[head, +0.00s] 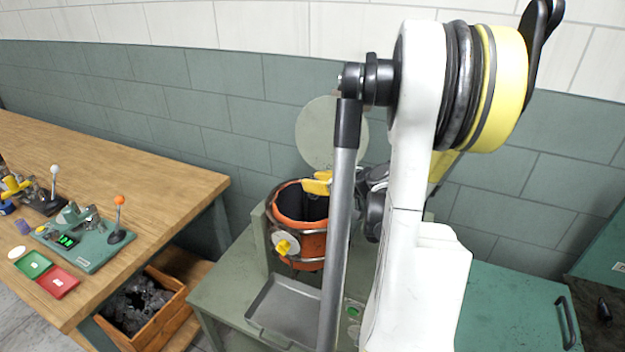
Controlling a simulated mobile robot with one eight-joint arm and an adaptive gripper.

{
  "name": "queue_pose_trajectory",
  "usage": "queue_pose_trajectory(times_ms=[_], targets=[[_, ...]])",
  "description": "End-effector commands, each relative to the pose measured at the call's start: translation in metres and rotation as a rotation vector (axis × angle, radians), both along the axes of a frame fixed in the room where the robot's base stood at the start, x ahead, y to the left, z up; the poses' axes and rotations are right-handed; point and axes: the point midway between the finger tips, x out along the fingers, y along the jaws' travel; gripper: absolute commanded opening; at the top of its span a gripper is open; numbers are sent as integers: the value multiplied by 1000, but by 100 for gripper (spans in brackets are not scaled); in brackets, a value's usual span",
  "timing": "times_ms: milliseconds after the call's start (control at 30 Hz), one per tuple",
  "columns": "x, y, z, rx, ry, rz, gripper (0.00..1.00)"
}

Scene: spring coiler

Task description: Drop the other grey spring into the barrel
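The orange barrel (312,246) stands on a grey-green stand with its top open and its inside dark. A round grey-green lid (318,128) stands up behind it. My gripper (322,182) is mostly hidden behind my own arm. A yellow part, which looks like its fingertip, shows over the barrel's back right rim. I cannot see whether the gripper is open or holds anything. I cannot make out a grey spring anywhere in this view.
A wooden bench (150,175) on the left carries a green coiler (85,240) with an orange-knobbed lever, a green tray (33,264) and a red tray (58,281). A wooden crate (165,328) of dark scrap sits below. A metal tray (280,305) lies before the barrel.

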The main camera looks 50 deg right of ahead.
Motion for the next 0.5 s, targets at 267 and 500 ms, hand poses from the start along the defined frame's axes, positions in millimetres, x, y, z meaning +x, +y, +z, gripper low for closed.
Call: queue_pose_trajectory(times_ms=[267,500], targets=[[0,0,-24,0,0,0,0],[0,0,-23,0,0,0,38]])
